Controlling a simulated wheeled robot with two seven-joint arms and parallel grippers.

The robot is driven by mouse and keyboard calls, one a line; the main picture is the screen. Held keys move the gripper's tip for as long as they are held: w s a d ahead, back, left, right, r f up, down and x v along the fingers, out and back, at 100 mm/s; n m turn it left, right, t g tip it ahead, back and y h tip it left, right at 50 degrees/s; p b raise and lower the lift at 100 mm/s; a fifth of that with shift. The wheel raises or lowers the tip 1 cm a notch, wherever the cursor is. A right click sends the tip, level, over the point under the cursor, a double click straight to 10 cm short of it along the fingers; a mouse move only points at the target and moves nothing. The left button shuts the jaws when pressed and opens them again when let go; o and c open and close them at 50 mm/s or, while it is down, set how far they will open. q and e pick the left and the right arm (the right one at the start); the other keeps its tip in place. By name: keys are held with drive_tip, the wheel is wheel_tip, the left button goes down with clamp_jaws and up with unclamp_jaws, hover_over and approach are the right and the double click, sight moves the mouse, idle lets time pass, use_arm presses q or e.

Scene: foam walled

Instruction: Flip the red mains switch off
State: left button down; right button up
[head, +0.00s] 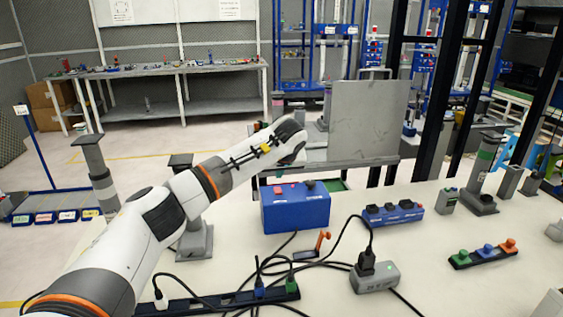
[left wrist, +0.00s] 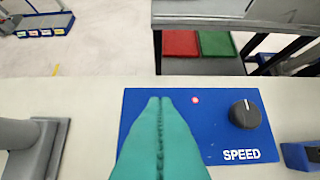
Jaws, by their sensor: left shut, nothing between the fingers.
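A blue control box (head: 295,211) stands on the pale bench. A red switch (head: 278,190) shows on the left of its top, beside a dark knob (head: 309,185). In the left wrist view, the blue box (left wrist: 215,125) bears a SPEED knob (left wrist: 244,114) and a small red light. No red switch is visible there; the fingers cover the box's left part. My left gripper (left wrist: 160,100) has green fingers, shut and empty, over that part. Contact cannot be told.
An orange-handled lever (head: 324,240) lies in front of the box among black cables. A power strip (head: 225,303), a grey plug box (head: 375,277), a blue block with dark knobs (head: 393,213) and a colored-button strip (head: 483,253) are nearby. A grey panel (head: 368,120) stands behind.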

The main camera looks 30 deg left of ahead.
sight(279, 191)
use_arm(q)
drive_tip(key=shift+s+d+f, duration=0.15)
drive_tip(key=shift+s+f, duration=0.05)
drive_tip(key=shift+f, duration=0.75)
drive_tip(key=shift+s+d+f, duration=0.1)
drive_tip(key=shift+s+f, duration=0.05)
drive_tip(key=shift+f, duration=0.8)
drive_tip(key=shift+s+d+f, duration=0.1)
drive_tip(key=shift+f, duration=0.15)
drive_tip(key=shift+r+p, duration=0.8)
drive_tip(key=shift+p, duration=0.1)
drive_tip(key=shift+r+p, duration=0.3)
drive_tip(key=shift+r, duration=0.05)
drive_tip(key=s+f+p+v, duration=0.1)
drive_tip(key=v, duration=1.1)
drive_tip(key=shift+s+d+r, duration=0.15)
drive_tip(key=shift+d+r, duration=0.05)
drive_tip(key=shift+d, duration=0.25)
